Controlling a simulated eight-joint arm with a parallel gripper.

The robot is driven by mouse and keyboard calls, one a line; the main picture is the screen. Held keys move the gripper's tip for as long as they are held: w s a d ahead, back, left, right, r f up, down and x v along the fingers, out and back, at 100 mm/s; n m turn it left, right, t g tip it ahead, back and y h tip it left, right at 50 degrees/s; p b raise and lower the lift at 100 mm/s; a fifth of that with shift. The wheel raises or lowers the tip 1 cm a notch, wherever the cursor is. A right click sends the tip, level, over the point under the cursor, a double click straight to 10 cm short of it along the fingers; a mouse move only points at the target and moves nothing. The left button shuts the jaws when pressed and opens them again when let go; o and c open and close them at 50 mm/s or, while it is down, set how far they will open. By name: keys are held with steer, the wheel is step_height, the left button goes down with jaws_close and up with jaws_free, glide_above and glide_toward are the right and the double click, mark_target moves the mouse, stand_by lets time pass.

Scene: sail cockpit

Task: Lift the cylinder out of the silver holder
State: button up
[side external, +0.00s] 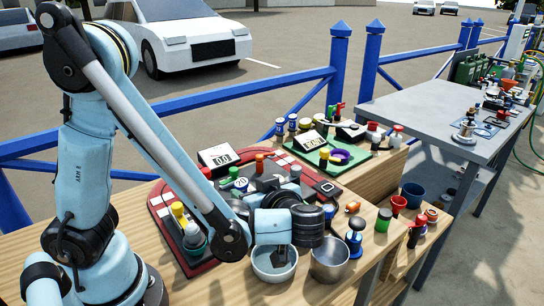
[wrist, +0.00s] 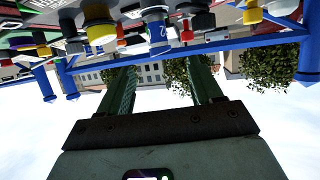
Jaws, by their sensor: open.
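My gripper (wrist: 160,68) is open in the wrist view, with its two green fingers apart and nothing between them. In the side view my wrist hangs over the near side of the table, above a white bowl, and hides part of what is behind it. A silver metal cup (side external: 330,262), which may be the silver holder, stands just right of the bowl. I cannot make out a cylinder in it. Several small coloured cylinders stand on the panels behind, and I cannot tell which one is the task's cylinder.
The white bowl (side external: 262,270) is close below my wrist. A red panel (side external: 165,225) and a green panel (side external: 352,162) carry crowded small parts. A blue-topped piece (side external: 354,238), a red funnel (side external: 398,204) and a dark blue cup (side external: 413,193) stand right. A blue fence (side external: 240,97) runs behind.

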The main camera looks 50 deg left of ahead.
mark_target(243, 185)
steer(key=x, duration=0.7)
steer(key=shift+d, duration=0.1)
steer(key=shift+c, duration=0.5)
steer(key=c, duration=1.1)
steer(key=shift+r, duration=0.1)
steer(key=shift+r, duration=0.1)
